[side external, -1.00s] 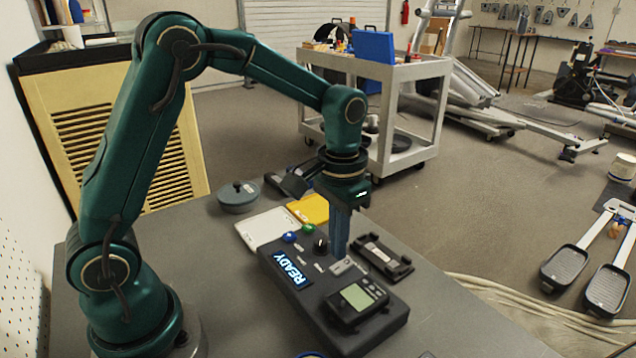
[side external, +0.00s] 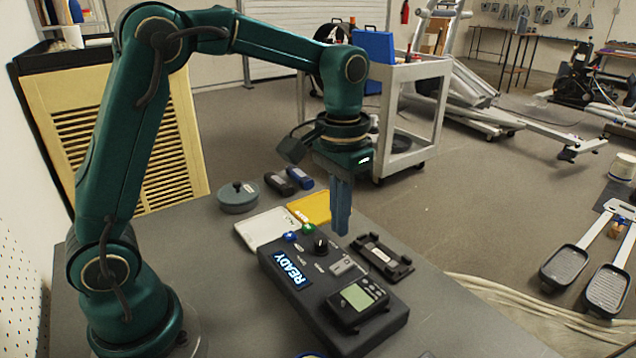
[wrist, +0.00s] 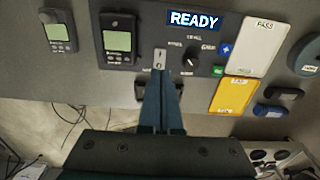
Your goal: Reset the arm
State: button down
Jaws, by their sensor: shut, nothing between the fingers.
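My gripper (side external: 341,231) is shut and empty, pointing down above the far edge of the black test panel (side external: 284,296). In the wrist view my shut fingers (wrist: 161,84) reach toward the panel's small light switch plate (wrist: 159,58), apart from it as far as the side view shows. The panel's display (side external: 292,269) reads READY. It carries a black knob (side external: 321,243), a blue button (side external: 290,236), a green button (side external: 308,228) and a handheld meter with a grey-green screen (side external: 357,297).
A black cradle (side external: 383,258) lies right of my fingers. A white PASS tray (side external: 265,231), a yellow tray (side external: 311,207), a round lidded grey pot (side external: 238,197) and two small dark and blue pieces (side external: 299,178) lie farther back. A white cart (side external: 439,110) stands beyond the table.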

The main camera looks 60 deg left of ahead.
jog(key=s+r+t, duration=0.4)
jog(key=s+r, duration=0.3)
jog(key=s+f+t, duration=0.1)
jog(key=s+f, duration=0.2)
jog(key=s, duration=0.3)
jog(key=shift+s+f, duration=0.35)
jog(key=c, duration=1.5)
grip_release()
jog(key=shift+c, duration=0.2)
